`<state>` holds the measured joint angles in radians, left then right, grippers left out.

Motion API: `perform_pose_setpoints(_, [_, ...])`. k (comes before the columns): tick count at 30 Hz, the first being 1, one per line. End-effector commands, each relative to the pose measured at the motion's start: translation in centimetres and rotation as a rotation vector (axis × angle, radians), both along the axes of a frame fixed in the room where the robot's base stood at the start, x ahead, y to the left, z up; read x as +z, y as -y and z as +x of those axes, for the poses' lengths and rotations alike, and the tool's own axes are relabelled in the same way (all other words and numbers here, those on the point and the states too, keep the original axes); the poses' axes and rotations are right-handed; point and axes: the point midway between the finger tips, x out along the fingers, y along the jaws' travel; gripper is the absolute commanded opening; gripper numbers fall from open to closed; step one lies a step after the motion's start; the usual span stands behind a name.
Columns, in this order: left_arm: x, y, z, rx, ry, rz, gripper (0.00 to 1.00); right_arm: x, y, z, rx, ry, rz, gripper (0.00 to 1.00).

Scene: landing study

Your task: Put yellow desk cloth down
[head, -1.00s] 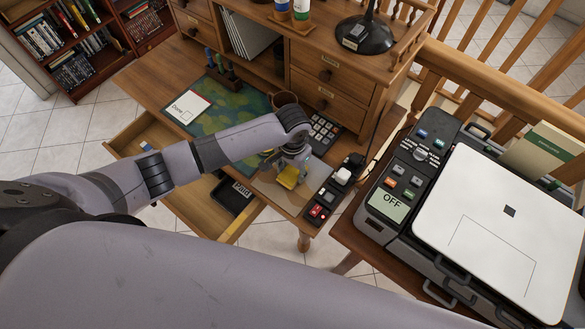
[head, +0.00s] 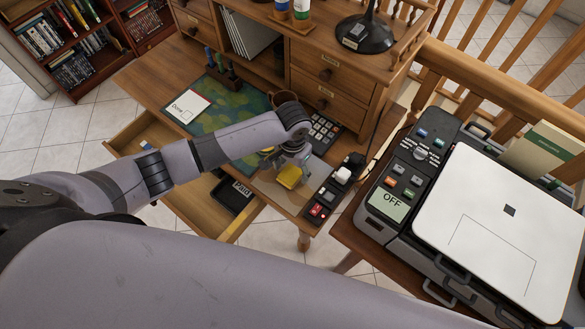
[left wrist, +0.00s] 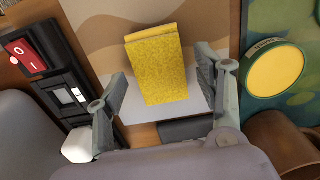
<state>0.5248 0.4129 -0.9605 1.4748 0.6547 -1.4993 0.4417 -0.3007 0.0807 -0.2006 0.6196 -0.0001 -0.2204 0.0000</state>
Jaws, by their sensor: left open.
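The yellow desk cloth (head: 289,176) is a thick folded block at the front of the desk, left of the black switch strip. In the left wrist view, the cloth (left wrist: 158,68) is over a tan and grey patterned surface. My left gripper (head: 287,164) is at the cloth from above. In the left wrist view its open fingers (left wrist: 160,98) are on either side of the cloth, with a visible gap on each side. Whether the cloth's underside rests flat is hard to tell. My right gripper is not in view.
A black switch strip (head: 328,193) and a keypad (head: 324,131) are close to the cloth. A brown mug (left wrist: 282,138) and a yellow-lidded round tin (left wrist: 275,72) are near the right finger. An open drawer (head: 236,227) with a black "Paid" tray (head: 233,195) is below.

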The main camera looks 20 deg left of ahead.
Motion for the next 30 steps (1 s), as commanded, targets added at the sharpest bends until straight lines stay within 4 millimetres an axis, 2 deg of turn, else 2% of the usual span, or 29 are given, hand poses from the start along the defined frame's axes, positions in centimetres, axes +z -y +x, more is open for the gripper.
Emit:
perform_pose_setpoints(12, [8.4,0.1,0.2,-0.001,0.004,-0.003,0.62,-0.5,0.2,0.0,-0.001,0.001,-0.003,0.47])
perform_pose_setpoints(15, [9.9,0.1,0.1,0.000,0.002,-0.002,0.62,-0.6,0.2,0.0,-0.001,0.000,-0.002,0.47])
perform_pose_setpoints(21, [11.4,0.0,0.1,0.000,0.001,0.000,0.62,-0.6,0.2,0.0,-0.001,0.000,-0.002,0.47])
perform_pose_setpoints(30, [11.6,0.0,0.0,0.001,0.000,0.000,0.62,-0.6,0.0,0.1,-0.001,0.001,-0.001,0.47])
